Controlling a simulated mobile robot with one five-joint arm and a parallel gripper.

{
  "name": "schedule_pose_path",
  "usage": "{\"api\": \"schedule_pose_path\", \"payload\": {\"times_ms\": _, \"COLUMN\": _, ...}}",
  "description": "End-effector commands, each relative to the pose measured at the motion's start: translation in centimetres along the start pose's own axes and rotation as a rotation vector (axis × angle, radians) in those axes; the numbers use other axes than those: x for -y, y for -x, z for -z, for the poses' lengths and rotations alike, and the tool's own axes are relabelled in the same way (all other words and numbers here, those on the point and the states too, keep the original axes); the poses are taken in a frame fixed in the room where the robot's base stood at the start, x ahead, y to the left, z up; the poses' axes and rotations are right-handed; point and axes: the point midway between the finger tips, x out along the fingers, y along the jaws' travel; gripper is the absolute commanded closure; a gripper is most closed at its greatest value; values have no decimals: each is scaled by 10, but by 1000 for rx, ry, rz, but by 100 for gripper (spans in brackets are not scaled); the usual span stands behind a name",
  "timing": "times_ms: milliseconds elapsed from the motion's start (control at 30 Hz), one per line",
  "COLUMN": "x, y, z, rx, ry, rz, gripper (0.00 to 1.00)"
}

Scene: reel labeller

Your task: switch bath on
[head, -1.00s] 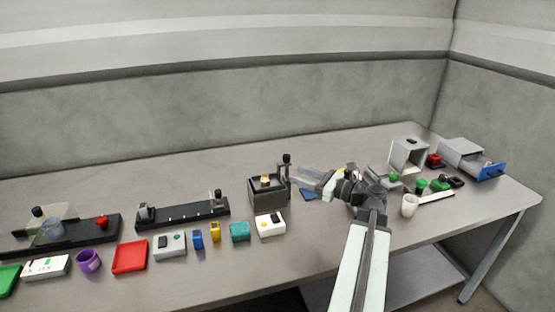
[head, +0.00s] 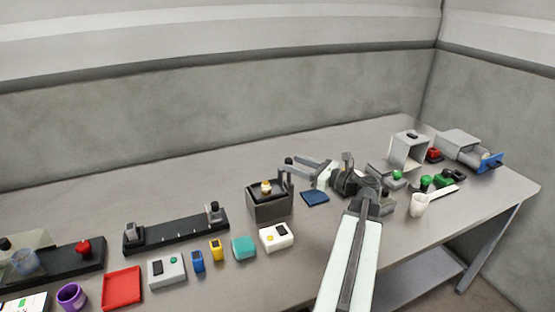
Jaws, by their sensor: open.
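A dark grey open-topped box (head: 268,206), which looks like the bath, stands on the table in the middle of the head view. A small yellowish piece (head: 266,187) shows at its top. A dark post with a black knob (head: 288,161) rises at its right side. My gripper (head: 294,172) is open, its pale fingers pointing left at the post just below the knob. One finger overlaps the knob in the picture; I cannot tell whether they touch.
A blue pad (head: 315,198) lies below my gripper. A black rail (head: 178,237) is left of the bath. A teal block (head: 243,247), a yellow block (head: 216,250) and a red tray (head: 122,288) line the front. A white cup (head: 418,204) stands right of my arm.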

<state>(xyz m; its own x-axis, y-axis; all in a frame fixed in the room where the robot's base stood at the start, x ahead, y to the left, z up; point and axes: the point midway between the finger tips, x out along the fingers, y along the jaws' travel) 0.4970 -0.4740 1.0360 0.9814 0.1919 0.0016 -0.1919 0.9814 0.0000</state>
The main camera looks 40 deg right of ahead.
Motion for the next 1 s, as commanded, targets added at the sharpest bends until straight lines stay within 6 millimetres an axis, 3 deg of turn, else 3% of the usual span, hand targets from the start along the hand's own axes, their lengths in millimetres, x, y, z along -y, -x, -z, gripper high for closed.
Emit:
{"api": "schedule_pose_path", "payload": {"times_ms": 100, "x": -1, "y": -26, "z": 0, "rx": 0, "ry": 0, "rz": -6, "gripper": 53}}
{"api": "schedule_pose_path", "payload": {"times_ms": 300, "x": -2, "y": -57, "z": 0, "rx": 0, "ry": 0, "rz": -6, "gripper": 53}}
{"api": "schedule_pose_path", "payload": {"times_ms": 633, "x": -2, "y": -65, "z": 0, "rx": 0, "ry": 0, "rz": -5, "gripper": 53}}
{"api": "schedule_pose_path", "payload": {"times_ms": 667, "x": -2, "y": -65, "z": 0, "rx": 0, "ry": 0, "rz": -5, "gripper": 56}}
{"api": "schedule_pose_path", "payload": {"times_ms": 800, "x": -3, "y": -65, "z": 0, "rx": 0, "ry": 0, "rz": -5, "gripper": 95}}
{"api": "schedule_pose_path", "payload": {"times_ms": 833, "x": -3, "y": -65, "z": 0, "rx": 0, "ry": 0, "rz": -5, "gripper": 100}}
{"api": "schedule_pose_path", "payload": {"times_ms": 1000, "x": -3, "y": -65, "z": 0, "rx": 0, "ry": 0, "rz": -6, "gripper": 100}}
